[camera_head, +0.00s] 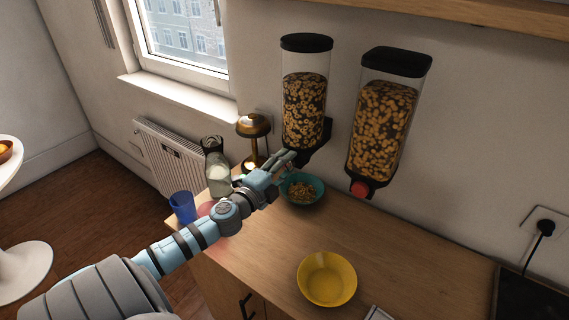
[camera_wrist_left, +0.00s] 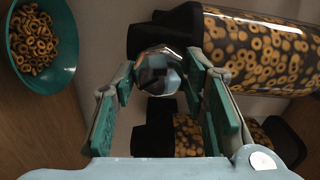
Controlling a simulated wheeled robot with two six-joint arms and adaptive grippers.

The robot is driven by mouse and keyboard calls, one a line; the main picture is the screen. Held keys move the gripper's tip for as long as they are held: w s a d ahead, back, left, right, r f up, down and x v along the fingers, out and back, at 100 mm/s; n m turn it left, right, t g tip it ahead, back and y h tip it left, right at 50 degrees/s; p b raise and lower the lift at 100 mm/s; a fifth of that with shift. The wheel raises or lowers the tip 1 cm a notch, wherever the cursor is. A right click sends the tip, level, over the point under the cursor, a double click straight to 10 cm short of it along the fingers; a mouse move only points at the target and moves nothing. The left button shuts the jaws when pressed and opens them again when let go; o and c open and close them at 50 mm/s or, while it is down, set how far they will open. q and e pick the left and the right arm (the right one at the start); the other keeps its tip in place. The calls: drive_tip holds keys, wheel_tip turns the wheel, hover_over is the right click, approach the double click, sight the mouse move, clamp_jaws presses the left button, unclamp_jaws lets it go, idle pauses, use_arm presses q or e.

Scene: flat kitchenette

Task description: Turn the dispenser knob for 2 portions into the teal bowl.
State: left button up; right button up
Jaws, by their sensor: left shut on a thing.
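The left cereal dispenser (camera_head: 304,105) hangs on the wall, with a black lid and ring cereal inside; it also shows in the wrist view (camera_wrist_left: 262,50). Its shiny faceted knob (camera_wrist_left: 158,72) sits between my left gripper's fingers (camera_wrist_left: 160,80), which are shut on it. In the head view my left gripper (camera_head: 290,157) reaches the dispenser's base and hides the knob. The teal bowl (camera_head: 320,188) stands on the counter below the outlet, with cereal rings in it; it also shows upper left in the wrist view (camera_wrist_left: 68,62). My right gripper is not in view.
A second dispenser (camera_head: 382,120) with a red knob (camera_head: 360,188) hangs to the right. An empty yellow bowl (camera_head: 327,279) stands at the counter's front. A lamp (camera_head: 253,128), a glass bottle (camera_head: 216,165) and a blue cup (camera_head: 183,207) stand left. The counter's middle is clear.

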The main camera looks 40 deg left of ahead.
use_arm(q)
drive_tip(key=shift+f+m+p, duration=0.2)
drive_tip(key=shift+m+p, duration=0.35)
drive_tip(key=shift+m, duration=3.05)
drive_tip(key=o, duration=1.2)
drive_tip(key=shift+c, duration=0.2)
drive_tip(key=shift+s, duration=0.1)
drive_tip(key=s+d, duration=0.1)
drive_tip(key=s, duration=1)
drive_tip(key=shift+s+d, duration=0.2)
drive_tip(key=shift+s, duration=0.2)
